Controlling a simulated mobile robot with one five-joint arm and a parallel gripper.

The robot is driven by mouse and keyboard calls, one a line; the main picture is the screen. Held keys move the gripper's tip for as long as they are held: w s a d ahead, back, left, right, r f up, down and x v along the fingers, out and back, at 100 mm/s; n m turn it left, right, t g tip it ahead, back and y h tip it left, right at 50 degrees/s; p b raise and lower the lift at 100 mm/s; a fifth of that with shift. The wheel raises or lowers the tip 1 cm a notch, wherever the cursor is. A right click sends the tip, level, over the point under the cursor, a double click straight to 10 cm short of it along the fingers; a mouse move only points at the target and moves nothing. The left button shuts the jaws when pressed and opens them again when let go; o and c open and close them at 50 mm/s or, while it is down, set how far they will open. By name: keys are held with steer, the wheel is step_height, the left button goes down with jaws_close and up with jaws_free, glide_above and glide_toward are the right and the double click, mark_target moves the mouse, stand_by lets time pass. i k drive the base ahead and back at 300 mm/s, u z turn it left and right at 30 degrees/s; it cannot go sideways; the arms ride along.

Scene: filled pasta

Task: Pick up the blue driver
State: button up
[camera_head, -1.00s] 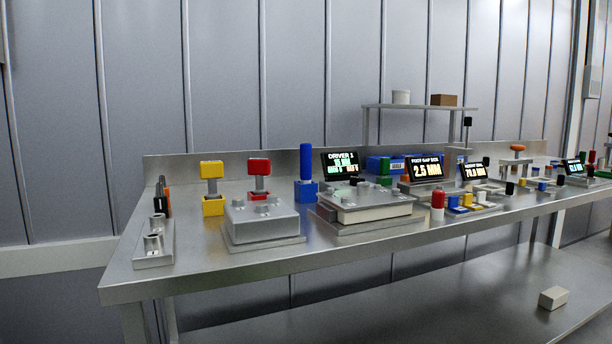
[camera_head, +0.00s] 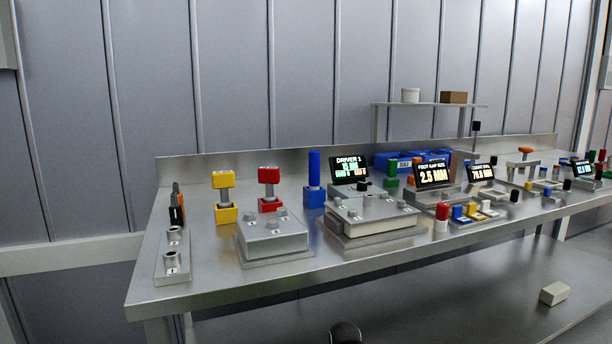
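The blue driver (camera_head: 314,168) stands upright in a blue block (camera_head: 315,196) toward the back of the steel bench. Its tall blue handle shows clearly and nothing covers it. A yellow driver (camera_head: 223,180) and a red driver (camera_head: 269,176) stand to its left in blocks of their own colours. My gripper cannot be made out in the head view. Only a dark rounded shape shows at the bottom edge, and I cannot tell whether it is part of my arm.
A steel box (camera_head: 272,235) stands in front of the red driver. A fixture (camera_head: 374,216) and a display (camera_head: 349,170) reading "DRIVER 1" stand right of the blue driver. A two-socket holder (camera_head: 173,258) is at the bench's left end. Several displays and small parts fill the right side.

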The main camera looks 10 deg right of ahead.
mark_target(315, 156)
steer(key=u, duration=4.4)
steer(key=i, duration=0.1)
steer(key=z, duration=2.75)
steer(key=k, duration=0.15)
steer(key=u, duration=1.85)
steer(key=k, duration=1.9)
steer(key=z, duration=1.25)
steer(key=i, duration=0.95)
